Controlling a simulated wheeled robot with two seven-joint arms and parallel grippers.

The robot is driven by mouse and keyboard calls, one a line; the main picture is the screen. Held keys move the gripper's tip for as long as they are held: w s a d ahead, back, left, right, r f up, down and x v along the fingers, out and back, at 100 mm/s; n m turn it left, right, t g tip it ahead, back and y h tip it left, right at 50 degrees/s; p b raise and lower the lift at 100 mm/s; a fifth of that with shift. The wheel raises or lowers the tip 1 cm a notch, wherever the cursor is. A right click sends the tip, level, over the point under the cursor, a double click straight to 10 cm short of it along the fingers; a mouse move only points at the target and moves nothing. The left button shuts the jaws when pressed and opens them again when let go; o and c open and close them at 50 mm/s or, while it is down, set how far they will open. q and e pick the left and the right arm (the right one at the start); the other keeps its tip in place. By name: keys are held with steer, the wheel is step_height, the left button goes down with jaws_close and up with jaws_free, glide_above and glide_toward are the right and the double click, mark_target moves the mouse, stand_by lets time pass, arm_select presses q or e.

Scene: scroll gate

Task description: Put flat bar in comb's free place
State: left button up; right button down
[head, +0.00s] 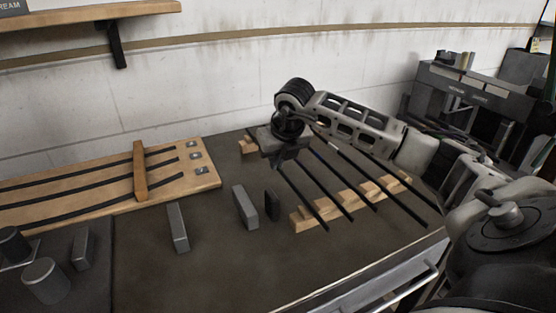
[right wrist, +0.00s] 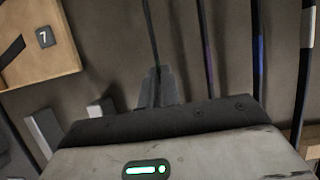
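The comb (head: 300,220) is a pale wooden notched strip on the right half of the bench. Several long dark bars (head: 402,202) lie across it, slanting side by side. My right gripper (head: 280,158) points down at the far ends of the leftmost bars. In the right wrist view its fingers (right wrist: 158,85) look closed together on a thin dark flat bar (right wrist: 152,40). To the right run other bars with purple, blue (right wrist: 259,50) and white bands. The wrist body hides the near part of the held bar. My left gripper is not in view.
Grey upright blocks (head: 178,228) (head: 245,207) stand left of the comb. A wooden board (head: 208,180) with dark strips and a crosspiece lies at the left. Grey cylinders (head: 45,282) stand front left. A dark machine (head: 470,90) stands at the back right. The front middle is bare.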

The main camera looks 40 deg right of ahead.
steer(key=shift+w+d, duration=0.1)
steer(key=shift+w, duration=0.15)
steer(key=shift+f, duration=0.2)
stand_by(0.6)
steer(key=c, duration=1.5)
jaws_free()
steer(key=shift+c, duration=0.2)
steer(key=shift+s+r, duration=0.1)
steer(key=shift+r, duration=0.15)
steer(key=v, duration=1.5)
steer(key=shift+s+r, duration=0.15)
steer(key=shift+r, duration=0.1)
